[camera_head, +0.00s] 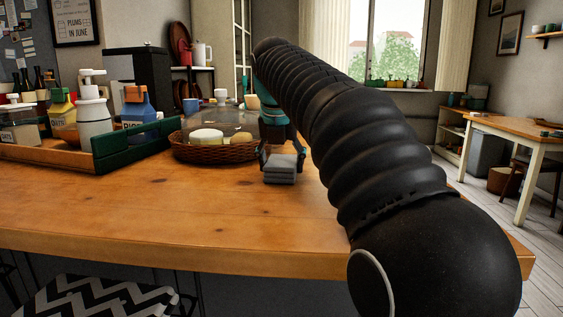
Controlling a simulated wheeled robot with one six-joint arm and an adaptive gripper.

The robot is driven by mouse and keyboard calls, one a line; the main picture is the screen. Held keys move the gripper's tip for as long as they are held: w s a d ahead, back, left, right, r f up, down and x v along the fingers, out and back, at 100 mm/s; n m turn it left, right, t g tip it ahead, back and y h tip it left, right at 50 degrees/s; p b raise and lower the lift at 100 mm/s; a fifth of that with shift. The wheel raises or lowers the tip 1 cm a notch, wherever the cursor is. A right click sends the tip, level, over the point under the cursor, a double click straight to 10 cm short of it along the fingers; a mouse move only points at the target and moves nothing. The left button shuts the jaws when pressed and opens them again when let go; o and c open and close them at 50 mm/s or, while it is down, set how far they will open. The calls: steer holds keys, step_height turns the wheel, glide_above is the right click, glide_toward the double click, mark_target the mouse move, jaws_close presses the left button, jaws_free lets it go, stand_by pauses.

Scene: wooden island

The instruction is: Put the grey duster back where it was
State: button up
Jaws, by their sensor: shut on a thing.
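The grey duster (281,171) is a small folded grey cloth near the middle of the wooden island (200,217). My gripper (281,158) comes down on it from above and is shut on it. The duster is at or just above the island top; I cannot tell whether it touches the wood. My black arm reaches in from the right and hides part of the island behind it.
A round wicker basket (214,151) with pale items stands just left of my gripper. A wooden tray with a green end (133,149) holds several bottles at the left. The front of the island is clear. A patterned seat (95,297) is below the front edge.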

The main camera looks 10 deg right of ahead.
steer(key=shift+f, duration=0.1)
steer(key=o, duration=1)
steer(key=shift+f+b, duration=0.15)
steer(key=shift+b, duration=0.2)
steer(key=shift+f+b, duration=0.2)
steer(key=shift+b, duration=0.25)
steer(key=v, duration=0.4)
steer(key=p+v, duration=0.1)
steer(key=v, duration=0.4)
steer(key=p+v, duration=0.1)
steer(key=v, duration=0.4)
steer(key=shift+s+d, duration=0.15)
steer(key=shift+s, duration=0.15)
